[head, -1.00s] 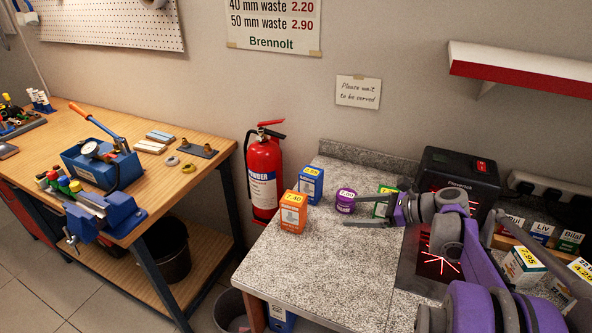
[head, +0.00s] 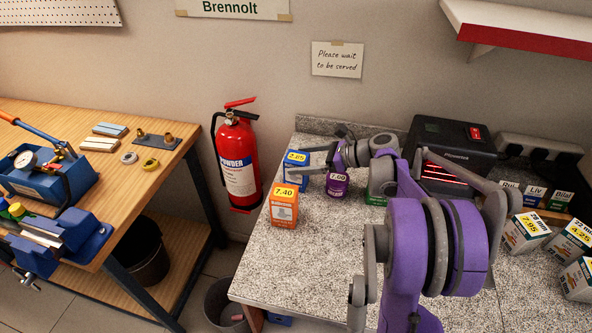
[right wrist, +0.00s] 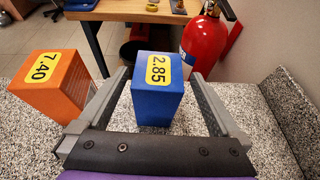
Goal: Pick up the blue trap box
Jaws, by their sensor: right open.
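The blue trap box (head: 296,180) stands upright on the speckled counter, with a yellow 2.85 label. My right gripper (head: 297,160) is open at the box, its fingers reaching in from the right and partly covering it. In the right wrist view the blue trap box (right wrist: 156,105) stands between the two spread fingers of my right gripper (right wrist: 162,78). Gaps show on both sides, wider on the right, so the jaws are not closed on it. My left gripper is out of view.
An orange box (head: 284,207) marked 7.40 stands close by, just outside a finger in the wrist view. A purple tub (head: 337,186) stands right of the blue box. A red fire extinguisher (head: 238,160) is beyond the counter's left edge. A black scanner (head: 455,150) stands behind my arm.

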